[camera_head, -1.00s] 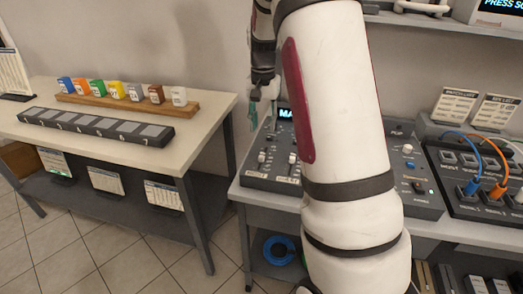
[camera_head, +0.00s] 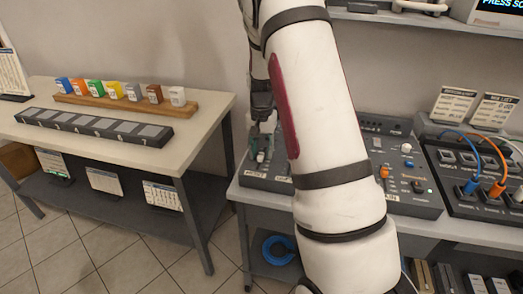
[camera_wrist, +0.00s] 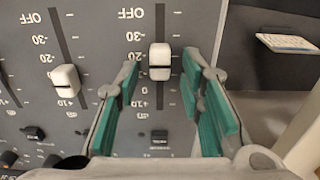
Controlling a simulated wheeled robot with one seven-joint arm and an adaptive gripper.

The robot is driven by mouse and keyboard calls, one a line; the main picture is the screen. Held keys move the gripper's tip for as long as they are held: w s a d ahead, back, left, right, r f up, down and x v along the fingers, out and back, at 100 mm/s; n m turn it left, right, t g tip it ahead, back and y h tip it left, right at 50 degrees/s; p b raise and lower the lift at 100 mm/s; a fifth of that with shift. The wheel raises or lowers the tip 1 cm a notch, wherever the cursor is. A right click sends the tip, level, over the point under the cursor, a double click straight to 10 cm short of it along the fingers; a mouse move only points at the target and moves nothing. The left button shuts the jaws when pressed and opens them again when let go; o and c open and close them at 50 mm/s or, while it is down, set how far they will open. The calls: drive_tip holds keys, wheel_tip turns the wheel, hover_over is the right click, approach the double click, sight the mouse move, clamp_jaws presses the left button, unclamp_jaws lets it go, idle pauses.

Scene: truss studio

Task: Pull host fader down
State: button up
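My gripper (camera_head: 262,146) points down over the left end of the mixing console (camera_head: 397,192) in the head view. In the wrist view, my gripper (camera_wrist: 160,86) is open, its two teal-padded fingers apart. A white fader cap (camera_wrist: 160,62) sits between the fingertips, with a gap on both sides. Its slot runs up toward the OFF mark. A second white fader cap (camera_wrist: 65,82) stands left of the left finger, near the +10 mark. No name label is readable, so I cannot tell which is the host fader.
Right of the console is a patch panel (camera_head: 486,208) with blue and orange cables. A separate table (camera_head: 209,112) on the left carries coloured blocks on a wooden rail (camera_head: 120,105). Small black buttons (camera_wrist: 160,137) lie below the faders in the wrist view.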

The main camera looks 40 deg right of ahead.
sight(258, 167)
clamp_jaws()
drive_tip(key=s+a, duration=0.1)
drive_tip(key=s+a+p, duration=0.1)
drive_tip(key=a, duration=0.1)
drive_tip(key=shift+s+a+r+p, duration=0.1)
drive_tip(key=shift+s+a+p, duration=0.05)
drive_tip(key=shift+s+p, duration=0.15)
drive_tip(key=shift+s+a, duration=0.1)
drive_tip(key=shift+a, duration=0.05)
drive_tip(key=shift+o, duration=0.2)
unclamp_jaws()
wheel_tip(258, 167, up, 12)
